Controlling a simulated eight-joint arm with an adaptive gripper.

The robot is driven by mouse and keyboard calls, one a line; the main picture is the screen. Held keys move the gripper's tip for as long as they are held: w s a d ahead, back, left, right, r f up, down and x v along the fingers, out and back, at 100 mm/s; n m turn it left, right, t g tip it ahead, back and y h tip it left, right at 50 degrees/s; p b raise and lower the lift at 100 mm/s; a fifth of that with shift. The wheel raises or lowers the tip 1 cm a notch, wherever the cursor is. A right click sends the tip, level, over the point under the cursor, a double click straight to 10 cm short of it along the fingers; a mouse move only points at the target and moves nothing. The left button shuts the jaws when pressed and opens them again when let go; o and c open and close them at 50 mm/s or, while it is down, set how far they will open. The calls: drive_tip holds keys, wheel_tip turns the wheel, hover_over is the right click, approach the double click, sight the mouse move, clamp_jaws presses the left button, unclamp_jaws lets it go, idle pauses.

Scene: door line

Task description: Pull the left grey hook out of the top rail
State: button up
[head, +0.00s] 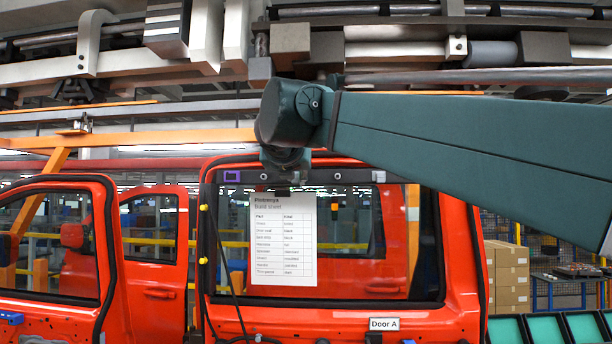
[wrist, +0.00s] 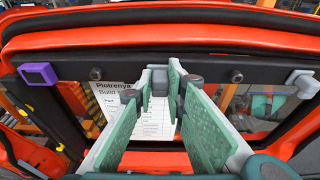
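My gripper (wrist: 160,88) has its green-padded fingers apart at the top rail (wrist: 120,68) of the red door. A dark grey piece (wrist: 160,80), which may be the left grey hook, shows between the fingertips. I cannot tell whether the pads press on it. In the head view my gripper (head: 284,180) hides that stretch of rail. Another grey hook (wrist: 303,82) sits at the rail's right end and also shows in the head view (head: 378,176). A purple piece (wrist: 38,74) sits at the left end.
Dark round knobs (wrist: 95,73) (wrist: 237,76) stand on the rail either side of my gripper. A printed sheet (head: 283,240) hangs just below it, partly behind the fingers in the wrist view. The red upper door frame (wrist: 150,38) runs above the rail.

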drive_tip(key=shift+o, duration=1)
clamp_jaws()
drive_tip(key=shift+s, duration=0.15)
drive_tip(key=shift+s, duration=0.1)
drive_tip(key=shift+s, duration=0.1)
drive_tip(key=s, duration=0.6)
idle(1.1)
drive_tip(key=shift+s+f, duration=0.1)
